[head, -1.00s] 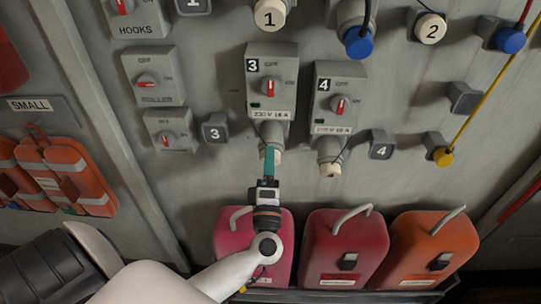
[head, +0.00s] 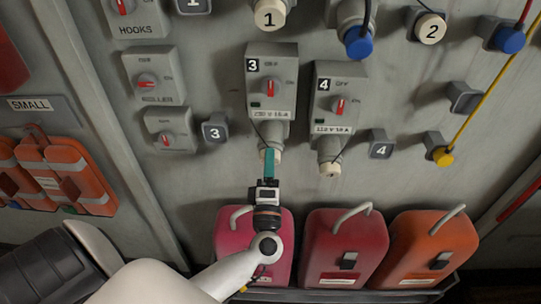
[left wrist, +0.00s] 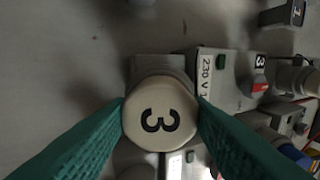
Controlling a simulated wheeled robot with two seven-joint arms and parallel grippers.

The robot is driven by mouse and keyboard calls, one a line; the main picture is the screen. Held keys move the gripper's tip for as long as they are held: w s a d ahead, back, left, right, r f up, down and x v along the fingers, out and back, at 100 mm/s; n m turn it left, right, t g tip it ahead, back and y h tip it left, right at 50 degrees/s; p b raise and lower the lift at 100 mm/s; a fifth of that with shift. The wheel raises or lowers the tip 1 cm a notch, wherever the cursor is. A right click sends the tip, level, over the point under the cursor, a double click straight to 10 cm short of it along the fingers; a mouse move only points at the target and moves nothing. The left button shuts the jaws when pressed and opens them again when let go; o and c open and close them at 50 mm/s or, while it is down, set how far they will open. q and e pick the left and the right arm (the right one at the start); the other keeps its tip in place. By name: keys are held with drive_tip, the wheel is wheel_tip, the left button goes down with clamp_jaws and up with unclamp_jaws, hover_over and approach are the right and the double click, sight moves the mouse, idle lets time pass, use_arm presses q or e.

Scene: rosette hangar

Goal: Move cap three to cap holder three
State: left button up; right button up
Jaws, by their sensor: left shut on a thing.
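Cap three, a cream-white cap with a black 3 (left wrist: 160,115), sits at the lower end of the socket under the box marked 3 (head: 271,82). In the head view only a sliver of the cap (head: 278,155) shows beside my teal finger. My left gripper (head: 269,154) is shut on the cap, with one teal finger on each side of it in the left wrist view (left wrist: 160,108). Cap holder three, a dark grey block marked 3 (head: 215,131), is on the wall to the left of the socket. My right gripper is not in view.
Box four (head: 338,97) with its cream cap (head: 329,168) hangs close to the right, and holder four (head: 381,150) is beyond it. Pink and orange canisters (head: 345,250) stand below. Switch boxes (head: 170,130) are left of holder three. A yellow cable (head: 487,85) runs at far right.

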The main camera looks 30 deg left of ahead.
use_arm(q)
drive_tip(key=shift+c, duration=0.6)
drive_tip(key=shift+b+v, duration=0.65)
drive_tip(key=shift+v, duration=2.35)
